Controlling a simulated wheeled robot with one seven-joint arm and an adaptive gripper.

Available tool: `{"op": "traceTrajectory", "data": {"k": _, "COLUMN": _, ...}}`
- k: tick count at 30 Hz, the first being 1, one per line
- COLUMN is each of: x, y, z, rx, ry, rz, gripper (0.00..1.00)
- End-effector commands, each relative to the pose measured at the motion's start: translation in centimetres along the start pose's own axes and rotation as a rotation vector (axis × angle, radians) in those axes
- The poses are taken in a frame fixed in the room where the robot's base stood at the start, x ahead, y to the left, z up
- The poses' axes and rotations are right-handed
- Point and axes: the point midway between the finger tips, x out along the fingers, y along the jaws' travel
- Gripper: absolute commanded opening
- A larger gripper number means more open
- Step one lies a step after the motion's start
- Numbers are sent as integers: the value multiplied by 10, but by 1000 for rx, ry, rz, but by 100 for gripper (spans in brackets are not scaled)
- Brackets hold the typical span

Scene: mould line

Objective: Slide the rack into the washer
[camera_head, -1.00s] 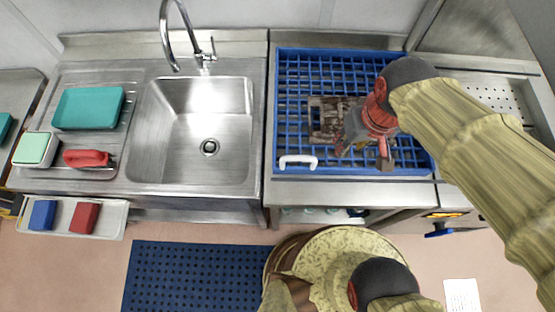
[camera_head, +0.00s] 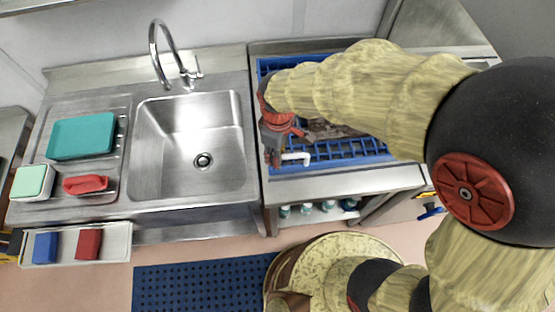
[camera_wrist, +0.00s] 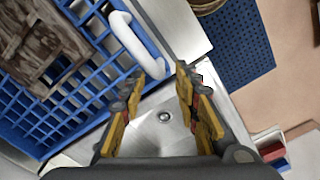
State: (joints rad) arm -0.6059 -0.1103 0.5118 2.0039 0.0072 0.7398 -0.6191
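The blue grid rack (camera_head: 340,152) lies on the steel counter right of the sink, largely hidden behind my arm. It also shows in the wrist view (camera_wrist: 75,100). Its white handle (camera_head: 296,158) is on the front edge near the left corner; in the wrist view the handle (camera_wrist: 132,42) lies just beyond my left finger. My gripper (camera_head: 273,160) is above the rack's front left corner, beside the handle. In the wrist view my gripper (camera_wrist: 162,85) has its yellow-padded fingers apart with nothing between them. I cannot clearly make out the washer; a grey steel panel (camera_head: 440,28) stands at the back right.
A brown wooden-looking piece (camera_wrist: 38,42) lies in the rack. The sink (camera_head: 190,140) with its tap (camera_head: 158,55) is left of the rack. A teal tray (camera_head: 82,136) and a red object (camera_head: 86,184) lie on the drainboard. Several bottles (camera_head: 328,205) stand under the counter.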

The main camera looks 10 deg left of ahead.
Motion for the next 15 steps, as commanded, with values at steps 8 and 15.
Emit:
{"op": "traceTrajectory", "data": {"k": 8, "x": 36, "y": 0, "z": 0, "rx": 1, "ry": -1, "rz": -1, "gripper": 32}}
{"op": "traceTrajectory", "data": {"k": 15, "x": 42, "y": 0, "z": 0, "rx": 2, "ry": 0, "rz": 0, "gripper": 32}}
